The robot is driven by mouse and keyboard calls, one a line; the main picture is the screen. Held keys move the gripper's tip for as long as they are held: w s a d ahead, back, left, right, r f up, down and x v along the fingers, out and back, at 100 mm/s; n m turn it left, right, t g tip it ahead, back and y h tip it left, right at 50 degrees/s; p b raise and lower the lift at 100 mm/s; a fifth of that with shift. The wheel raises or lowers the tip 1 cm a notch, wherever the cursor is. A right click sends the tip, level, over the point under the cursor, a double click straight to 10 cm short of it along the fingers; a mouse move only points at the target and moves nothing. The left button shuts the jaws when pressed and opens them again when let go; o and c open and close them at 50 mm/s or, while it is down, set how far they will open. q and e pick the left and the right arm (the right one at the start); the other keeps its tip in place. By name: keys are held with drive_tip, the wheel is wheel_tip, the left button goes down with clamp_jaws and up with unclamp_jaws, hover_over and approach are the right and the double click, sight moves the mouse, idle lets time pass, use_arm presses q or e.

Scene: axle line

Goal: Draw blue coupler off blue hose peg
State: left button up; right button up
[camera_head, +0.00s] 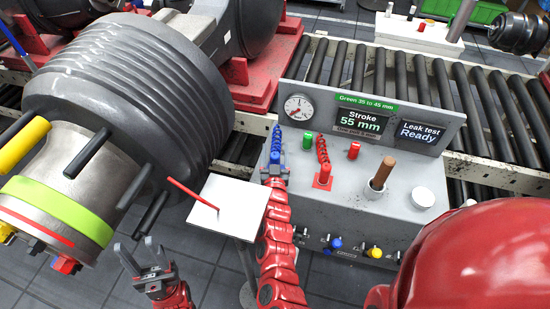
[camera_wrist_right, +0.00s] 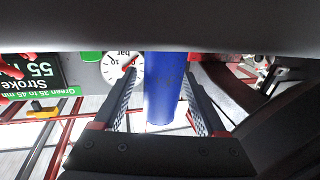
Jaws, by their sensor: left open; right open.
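The blue coupler (camera_head: 275,157) stands upright on the grey console at the end of a coiled blue hose (camera_head: 277,135). Its peg is hidden. My right gripper (camera_head: 274,169) is at the coupler. In the right wrist view the blue coupler (camera_wrist_right: 164,88) stands between the two fingers of the right gripper (camera_wrist_right: 162,100), which are open with a gap visible on each side. My left gripper (camera_head: 139,248) is open and empty, low at the left over the floor.
The console (camera_head: 335,175) also bears a green cap (camera_head: 308,141), a red coupler (camera_head: 323,174) with coiled hose, a brown-handled tool in a cup (camera_head: 380,175) and a white bowl (camera_head: 423,197). A white plate (camera_head: 228,205) and a large grey bellows (camera_head: 130,85) are left.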

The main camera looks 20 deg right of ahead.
drive_tip(key=shift+w, duration=0.1)
clamp_jaws()
idle(0.3)
drive_tip(key=shift+r, duration=0.1)
drive_tip(key=shift+r+b, duration=0.3)
drive_tip(key=shift+r, duration=0.15)
wheel_tip(320, 180, up, 2)
drive_tip(key=shift+r+b, duration=0.1)
drive_tip(key=shift+b, duration=0.3)
drive_tip(key=r+v, duration=0.1)
drive_tip(key=v, duration=1.5)
drive_tip(key=shift+r+b, duration=0.25)
drive_tip(key=shift+b, duration=0.05)
drive_tip(key=shift+d+r, duration=0.1)
drive_tip(key=shift+d, duration=0.05)
